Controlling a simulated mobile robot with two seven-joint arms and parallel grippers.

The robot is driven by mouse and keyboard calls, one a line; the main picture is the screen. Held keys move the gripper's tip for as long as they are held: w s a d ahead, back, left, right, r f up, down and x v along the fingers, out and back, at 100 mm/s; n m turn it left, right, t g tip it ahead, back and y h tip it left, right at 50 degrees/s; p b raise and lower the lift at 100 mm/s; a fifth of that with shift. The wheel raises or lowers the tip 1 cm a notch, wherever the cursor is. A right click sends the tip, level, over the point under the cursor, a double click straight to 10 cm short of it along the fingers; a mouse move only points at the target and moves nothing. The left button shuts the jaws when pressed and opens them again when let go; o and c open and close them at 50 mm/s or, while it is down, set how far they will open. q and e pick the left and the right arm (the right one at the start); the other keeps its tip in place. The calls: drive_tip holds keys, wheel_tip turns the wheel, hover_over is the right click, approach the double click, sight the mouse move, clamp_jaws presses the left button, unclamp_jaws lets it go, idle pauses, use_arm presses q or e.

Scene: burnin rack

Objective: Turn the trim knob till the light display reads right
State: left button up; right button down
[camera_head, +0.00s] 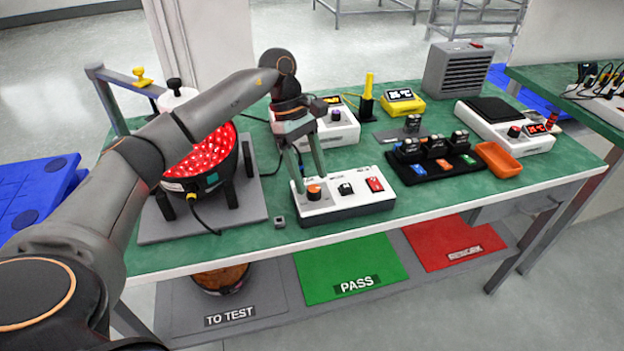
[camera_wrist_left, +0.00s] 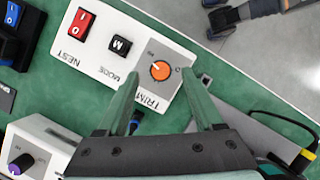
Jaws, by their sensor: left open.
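The orange trim knob (camera_head: 314,191) sits at the left end of a white control box (camera_head: 345,208), beside a black MODE switch and a red switch. In the left wrist view the knob (camera_wrist_left: 160,70) shows a pale pointer line and lies between my fingertips. My left gripper (camera_head: 311,182) is open and points down at the knob, one finger to each side; I cannot tell whether they touch it. A round lamp (camera_head: 204,158) full of lit red dots stands at left, partly behind my arm. My right gripper is not in view.
A second white unit (camera_head: 338,128) with a purple knob and small yellow display stands behind. A black tray (camera_head: 436,166) with switch modules and an orange bin (camera_head: 499,160) are to the right. A small grey block (camera_head: 279,222) lies near the front edge.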

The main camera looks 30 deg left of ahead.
use_arm(q)
drive_tip(key=s+p+v, duration=0.1)
drive_tip(key=v, duration=0.9)
drive_tip(key=shift+w+r, duration=0.25)
drive_tip(key=shift+w, duration=0.25)
drive_tip(key=shift+a, duration=0.1)
